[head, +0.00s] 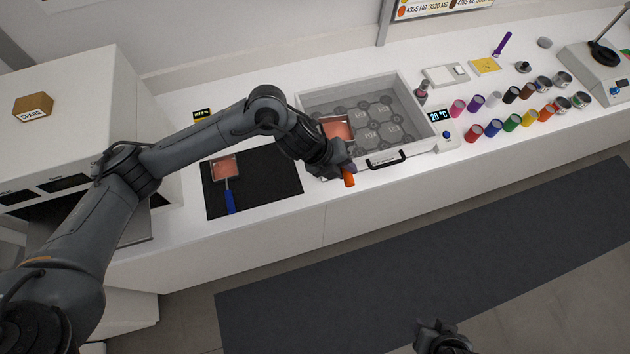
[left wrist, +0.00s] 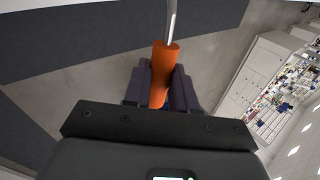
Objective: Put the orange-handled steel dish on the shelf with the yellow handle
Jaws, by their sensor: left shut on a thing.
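My left gripper (head: 338,168) is shut on the orange handle (head: 349,178) of a steel dish. It also shows in the left wrist view, where the orange handle (left wrist: 161,75) sits between the two dark fingers and a steel rod runs out of it. The dish (head: 338,127), with a pinkish-orange content, is over the near left part of a grey-walled tray; I cannot tell whether it touches. A shelf with a yellow handle cannot be made out in either view. My right gripper (head: 440,338) is at the bottom edge, apart from everything; its jaws are unclear.
A blue-handled dish (head: 225,168) lies on a black mat (head: 270,172). The tray (head: 420,108) has a black front handle (head: 386,159). A white cabinet (head: 85,95) with dark openings stands left, a SPARE box (head: 33,107) on top. Several coloured jars (head: 511,123) stand right.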

